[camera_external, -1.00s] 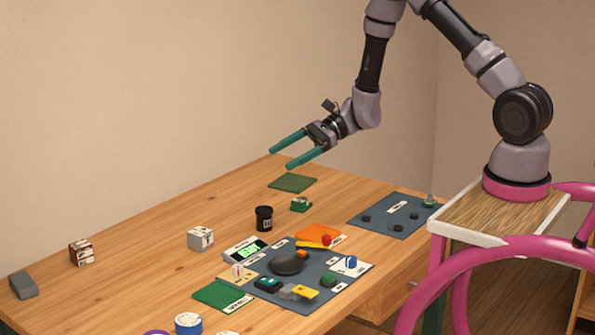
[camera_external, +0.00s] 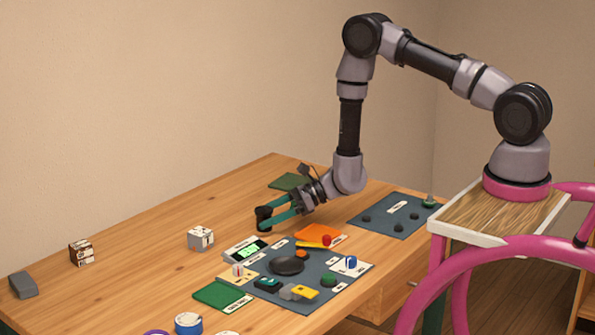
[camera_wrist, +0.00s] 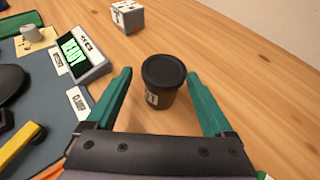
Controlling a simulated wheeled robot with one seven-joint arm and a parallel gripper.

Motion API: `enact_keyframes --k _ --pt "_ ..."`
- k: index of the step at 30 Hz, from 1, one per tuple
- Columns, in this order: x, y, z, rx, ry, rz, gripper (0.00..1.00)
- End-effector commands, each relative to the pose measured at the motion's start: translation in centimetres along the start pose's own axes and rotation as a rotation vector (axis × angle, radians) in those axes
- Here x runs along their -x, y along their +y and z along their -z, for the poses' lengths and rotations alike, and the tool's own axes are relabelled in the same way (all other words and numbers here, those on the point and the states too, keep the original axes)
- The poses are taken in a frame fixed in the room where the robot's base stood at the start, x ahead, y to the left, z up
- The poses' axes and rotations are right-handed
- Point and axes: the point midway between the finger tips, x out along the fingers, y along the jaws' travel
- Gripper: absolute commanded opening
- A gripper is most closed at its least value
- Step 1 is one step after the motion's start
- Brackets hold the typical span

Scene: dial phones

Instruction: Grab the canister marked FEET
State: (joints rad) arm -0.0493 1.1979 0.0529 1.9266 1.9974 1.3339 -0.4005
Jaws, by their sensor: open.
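A black canister (camera_wrist: 162,82) with a round lid stands upright on the wooden table, and a small part of a white label shows low on its side. Its label text cannot be read. In the external view the canister (camera_external: 264,217) is at the tips of my gripper (camera_external: 279,216). My gripper (camera_wrist: 160,92) is open, with one teal finger on each side of the canister in the wrist view. Gaps show between the canister and both fingers.
A display device (camera_external: 245,250) with a green screen and a dark mat (camera_external: 330,285) with several items lie close by. A white-grey cube (camera_external: 201,238) stands to the left. Bare table (camera_external: 140,250) lies around it.

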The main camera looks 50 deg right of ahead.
Motion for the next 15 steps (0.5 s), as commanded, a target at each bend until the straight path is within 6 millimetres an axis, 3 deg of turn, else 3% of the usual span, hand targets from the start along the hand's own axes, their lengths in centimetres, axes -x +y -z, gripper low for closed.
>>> enact_keyframes --k 7,15 --pt "-3.6 -0.3 0.1 0.004 -0.001 -0.002 0.86" --pt "-4.2 -0.3 0.1 0.001 -0.001 -0.001 0.86"
